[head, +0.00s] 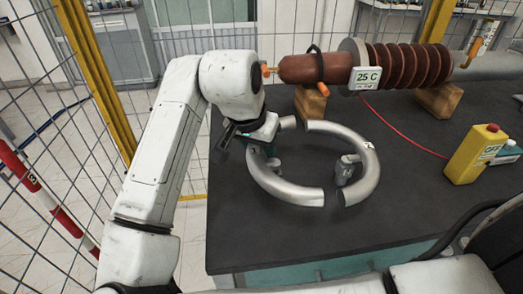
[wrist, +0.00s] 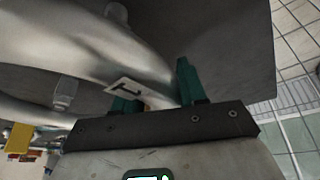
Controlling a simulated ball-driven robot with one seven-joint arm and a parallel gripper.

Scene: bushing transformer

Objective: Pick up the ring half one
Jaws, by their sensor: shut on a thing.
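The ring half one (head: 283,191) is a curved silver metal piece, the left one of two halves that form a broken circle over the dark table. In the wrist view it is the large shiny curve (wrist: 150,68) with a white tag marked like a 1. My gripper (head: 262,156) reaches down onto its left side and is shut on it. In the wrist view the teal fingers (wrist: 156,92) stand on either side of the metal. Whether the half is clear of the table I cannot tell. The fingertips are partly hidden.
The other ring half (head: 371,166) lies close by on the right, with small gaps at both ends. A brown bushing (head: 408,65) rests on wooden blocks behind. A yellow OFF box (head: 474,155) stands at right. The table (head: 420,215) is clear in front.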

